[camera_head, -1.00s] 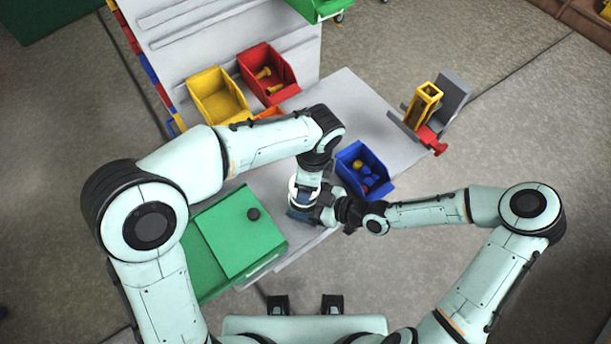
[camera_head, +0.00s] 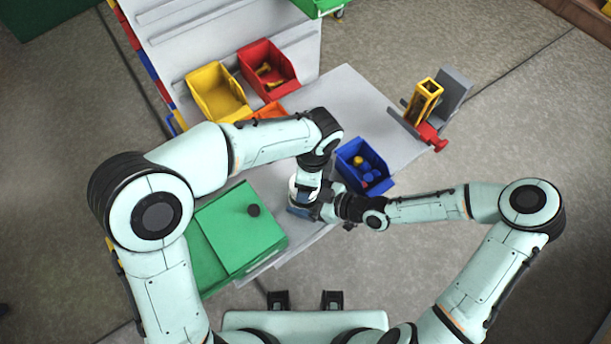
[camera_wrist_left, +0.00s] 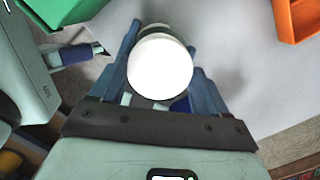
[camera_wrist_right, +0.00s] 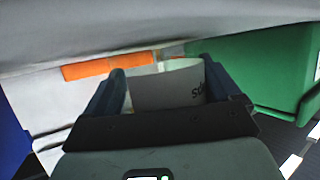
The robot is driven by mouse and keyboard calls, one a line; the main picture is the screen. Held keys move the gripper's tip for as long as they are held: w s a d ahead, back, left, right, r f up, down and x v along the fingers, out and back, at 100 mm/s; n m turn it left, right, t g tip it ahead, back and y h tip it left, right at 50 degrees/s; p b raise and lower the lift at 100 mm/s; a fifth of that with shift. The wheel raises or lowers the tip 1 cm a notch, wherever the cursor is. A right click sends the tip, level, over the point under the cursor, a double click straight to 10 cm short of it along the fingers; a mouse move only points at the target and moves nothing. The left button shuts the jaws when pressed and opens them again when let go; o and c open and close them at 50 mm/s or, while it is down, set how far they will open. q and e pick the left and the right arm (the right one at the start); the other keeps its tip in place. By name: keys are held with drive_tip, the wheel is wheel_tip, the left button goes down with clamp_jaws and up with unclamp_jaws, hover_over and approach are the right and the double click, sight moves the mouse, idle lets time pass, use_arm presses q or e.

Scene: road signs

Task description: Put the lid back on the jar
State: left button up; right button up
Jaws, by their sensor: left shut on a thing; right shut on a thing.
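A white round lid (camera_wrist_left: 160,68) sits between the fingers of my left gripper (camera_wrist_left: 165,62), which is shut on it, seen from above. The jar (camera_wrist_right: 168,88), pale with dark lettering, stands between the fingers of my right gripper (camera_wrist_right: 166,82), which is shut on it from the side. In the head view my left gripper (camera_head: 303,205) points down beside my right gripper (camera_head: 325,210), over the front of the table; lid and jar are mostly hidden there. The lid covers the jar's mouth in the left wrist view, so I cannot tell whether they touch.
A green box (camera_head: 238,232) with a dark knob lies left of the grippers. A blue bin (camera_head: 350,178) with small pieces stands close behind them. Yellow (camera_head: 215,97), red (camera_head: 290,62) and orange (camera_head: 268,112) bins are farther back. A yellow-and-red device (camera_head: 424,100) stands at right.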

use_arm(q)
drive_tip(key=shift+f, duration=0.6)
idle(0.4)
use_arm(e)
drive_tip(key=c, duration=0.6)
use_arm(q)
drive_tip(key=m, duration=0.4)
drive_tip(key=shift+s+t, duration=0.1)
drive_tip(key=shift+t, duration=0.2)
drive_tip(key=m, duration=0.5)
drive_tip(key=shift+m+h, duration=0.4)
drive_tip(key=o, duration=1.1)
drive_tip(key=shift+c, duration=0.2)
drive_tip(key=shift+r, duration=2.3)
